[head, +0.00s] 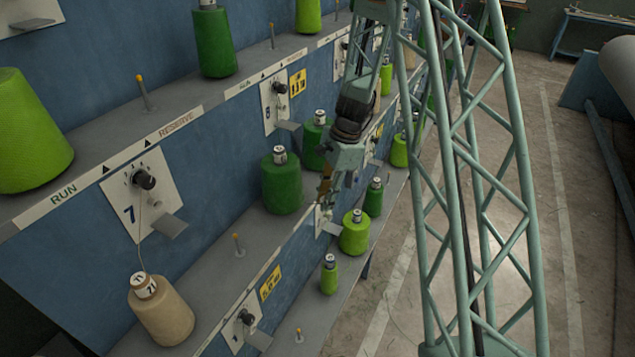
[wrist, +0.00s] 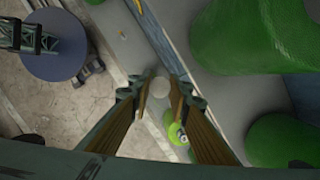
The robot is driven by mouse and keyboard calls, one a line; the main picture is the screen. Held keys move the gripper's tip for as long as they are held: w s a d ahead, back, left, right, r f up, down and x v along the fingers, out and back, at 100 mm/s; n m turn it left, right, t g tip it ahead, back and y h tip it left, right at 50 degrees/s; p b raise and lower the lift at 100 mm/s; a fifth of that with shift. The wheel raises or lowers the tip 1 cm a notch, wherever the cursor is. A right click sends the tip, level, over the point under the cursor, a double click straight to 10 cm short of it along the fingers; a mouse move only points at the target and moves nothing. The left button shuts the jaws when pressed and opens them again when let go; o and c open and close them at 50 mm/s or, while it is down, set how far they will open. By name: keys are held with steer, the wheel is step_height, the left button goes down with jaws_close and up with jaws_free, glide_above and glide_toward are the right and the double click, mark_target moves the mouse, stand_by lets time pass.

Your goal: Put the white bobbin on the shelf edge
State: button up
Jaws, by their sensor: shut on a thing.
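My gripper (head: 325,188) reaches down from the arm in front of the lower shelves in the head view. In the wrist view, my gripper (wrist: 158,92) has its two brown fingers shut on a pale round thing, which I take for the white bobbin (wrist: 160,87). Only its round end shows; in the head view I cannot make it out clearly. The upper shelf edge (head: 130,160) carries a pale strip reading RUN and RESERVE. A lower shelf edge (head: 262,283) has a yellow label. A cream bobbin (head: 160,310) with a numbered top stands at the lower left.
Green bobbins (head: 281,182) stand on the shelves around my gripper; large ones (wrist: 280,140) lie close on its right in the wrist view. Knob plates (head: 145,190) and upright pegs (head: 238,245) stick out. Bare floor (head: 580,220) lies to the right.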

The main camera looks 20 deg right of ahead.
steer(key=shift+d+r+m+p, duration=0.2)
steer(key=shift+d+m+p, duration=0.25)
steer(key=shift+d+m, duration=0.1)
steer(key=shift+y, duration=0.3)
steer(key=p, duration=0.1)
glide_above(315, 187)
steer(key=d, duration=0.1)
steer(key=shift+f, duration=0.8)
steer(key=shift+f, duration=1.75)
steer(key=shift+f, duration=0.15)
steer(key=o, duration=0.7)
